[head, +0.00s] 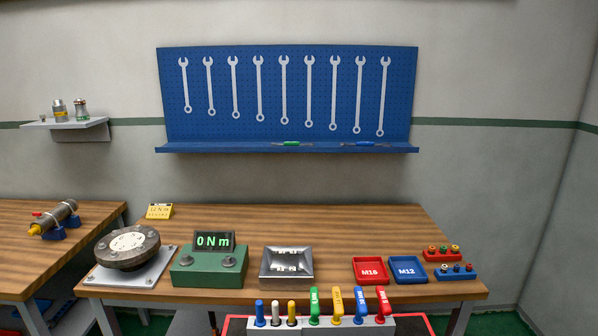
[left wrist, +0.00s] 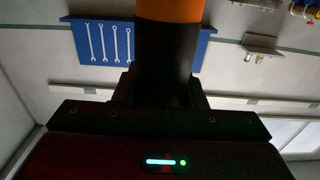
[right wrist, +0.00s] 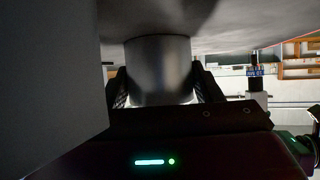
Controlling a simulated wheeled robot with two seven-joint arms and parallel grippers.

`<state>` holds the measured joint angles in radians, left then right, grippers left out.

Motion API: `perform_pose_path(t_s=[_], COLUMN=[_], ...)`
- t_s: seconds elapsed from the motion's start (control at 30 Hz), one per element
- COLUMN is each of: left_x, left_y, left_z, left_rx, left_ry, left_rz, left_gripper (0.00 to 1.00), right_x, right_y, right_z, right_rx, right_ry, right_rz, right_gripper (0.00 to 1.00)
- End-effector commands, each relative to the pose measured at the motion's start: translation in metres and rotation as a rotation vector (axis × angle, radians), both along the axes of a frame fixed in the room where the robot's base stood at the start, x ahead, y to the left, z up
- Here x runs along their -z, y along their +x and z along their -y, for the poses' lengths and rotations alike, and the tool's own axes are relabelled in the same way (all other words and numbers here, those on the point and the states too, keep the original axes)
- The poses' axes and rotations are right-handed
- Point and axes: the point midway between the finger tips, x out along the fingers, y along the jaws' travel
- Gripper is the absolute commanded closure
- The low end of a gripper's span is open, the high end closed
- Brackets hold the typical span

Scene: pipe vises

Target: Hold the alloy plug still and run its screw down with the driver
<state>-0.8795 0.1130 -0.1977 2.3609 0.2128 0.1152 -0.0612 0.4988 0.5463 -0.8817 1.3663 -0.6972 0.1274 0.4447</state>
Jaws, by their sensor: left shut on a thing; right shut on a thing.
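In the left wrist view my left gripper (left wrist: 165,92) is shut on a thick cylinder (left wrist: 163,55), black below with an orange band above. It may be the driver's handle; its tip is out of view. In the right wrist view my right gripper (right wrist: 161,92) is shut on a smooth grey metal cylinder (right wrist: 158,62) that meets a wider grey body (right wrist: 165,18) above it. This may be the alloy plug, but I cannot tell for sure. No screw shows. Neither gripper shows in the head view, so I cannot see how the two held things line up.
On the wooden table (head: 330,222) stand a flanged disc (head: 128,250), a green box (head: 209,269) reading 0 Nm, a metal tray (head: 262,270), red M16 (head: 371,282) and blue M12 (head: 391,277) trays. A rack (head: 335,322) of coloured handles is at the front.

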Motion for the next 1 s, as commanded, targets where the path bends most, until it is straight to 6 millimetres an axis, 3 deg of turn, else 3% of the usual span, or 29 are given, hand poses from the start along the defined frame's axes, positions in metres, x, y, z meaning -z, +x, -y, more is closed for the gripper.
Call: perform_pose_path(t_s=[0.67, 0.87, 1.0], left_x=[-0.005, -0.017, -0.035], left_y=[0.006, 0.034, 0.064], left_z=[0.005, 0.032, 0.065], left_rx=[0.012, 0.085, 0.174], left_ry=[-0.001, 0.000, 0.001], left_rz=[0.009, 0.010, 0.008], left_gripper=[0.99, 0.99, 0.99], right_x=[0.000, 0.000, -0.001], right_y=[0.000, 0.000, 0.000], right_z=[0.000, 0.000, 0.000], right_rx=[0.001, 0.000, 0.000], right_ry=[0.000, 0.000, 0.000], right_rz=[0.000, 0.000, 0.000], right_gripper=[0.61, 0.61, 0.61])
